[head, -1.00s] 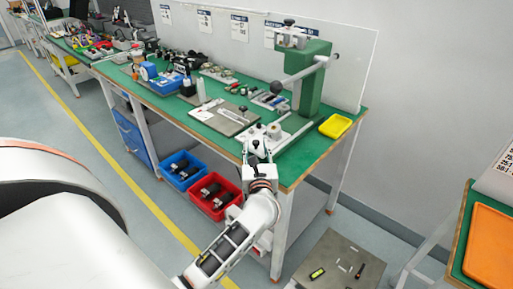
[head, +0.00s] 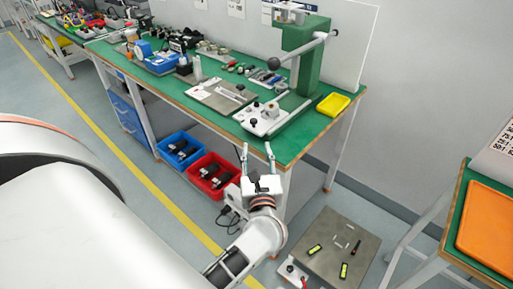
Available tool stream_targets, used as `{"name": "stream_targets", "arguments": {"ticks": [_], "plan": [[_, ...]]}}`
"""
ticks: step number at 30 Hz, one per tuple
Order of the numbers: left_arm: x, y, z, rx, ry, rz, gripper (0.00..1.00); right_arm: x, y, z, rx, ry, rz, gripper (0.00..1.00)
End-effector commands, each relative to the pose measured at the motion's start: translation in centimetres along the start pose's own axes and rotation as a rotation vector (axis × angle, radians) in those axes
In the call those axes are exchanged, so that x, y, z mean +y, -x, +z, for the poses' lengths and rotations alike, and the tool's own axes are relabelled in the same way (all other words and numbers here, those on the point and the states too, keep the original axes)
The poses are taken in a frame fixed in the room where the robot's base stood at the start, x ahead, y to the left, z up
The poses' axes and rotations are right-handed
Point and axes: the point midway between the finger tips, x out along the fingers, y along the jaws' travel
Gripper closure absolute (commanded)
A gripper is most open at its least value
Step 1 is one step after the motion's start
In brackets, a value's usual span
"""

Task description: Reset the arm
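My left gripper (head: 257,151) is in front of the green workbench (head: 222,116), near its front edge. Its two fingers point up and stand apart, with nothing between them. The white arm behind it comes up from the bottom of the head view. My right gripper is not in the head view.
A green press (head: 305,65), a grey plate (head: 222,94) and a yellow tray (head: 333,104) stand on the bench. A blue bin (head: 179,150) and a red bin (head: 210,175) sit below. A grey board (head: 330,248) with small items is at lower right, near an orange tray (head: 487,243).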

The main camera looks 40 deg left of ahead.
Motion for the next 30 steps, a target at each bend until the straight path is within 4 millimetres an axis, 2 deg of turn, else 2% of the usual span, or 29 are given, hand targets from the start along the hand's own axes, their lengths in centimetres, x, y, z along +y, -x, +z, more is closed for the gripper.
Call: {"name": "stream_targets", "arguments": {"ticks": [13,17,20,22,24,26,29,30], "plan": [[0.0,0.0,0.1,-0.003,-0.005,-0.001,0.66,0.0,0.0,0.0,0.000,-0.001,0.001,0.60],[-0.2,0.4,1.1,-0.068,-0.140,-0.035,0.66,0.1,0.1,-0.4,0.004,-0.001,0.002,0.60],[-1.2,1.7,2.7,-0.198,-0.423,-0.105,0.66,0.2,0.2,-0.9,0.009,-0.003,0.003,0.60],[-2.7,3.5,3.5,-0.323,-0.700,-0.171,0.66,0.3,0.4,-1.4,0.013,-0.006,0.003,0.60],[-4.5,5.8,3.1,-0.458,-1.007,-0.244,0.66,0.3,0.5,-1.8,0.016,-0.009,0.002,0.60],[-6.1,8.1,1.9,-0.576,-1.270,-0.307,0.66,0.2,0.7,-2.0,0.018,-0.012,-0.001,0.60],[-7.7,12.1,-2.0,-0.779,-1.704,-0.416,0.66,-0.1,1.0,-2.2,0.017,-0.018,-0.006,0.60],[-8.0,13.7,-4.1,-0.864,-1.877,-0.463,0.66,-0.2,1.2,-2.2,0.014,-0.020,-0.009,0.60]]}}
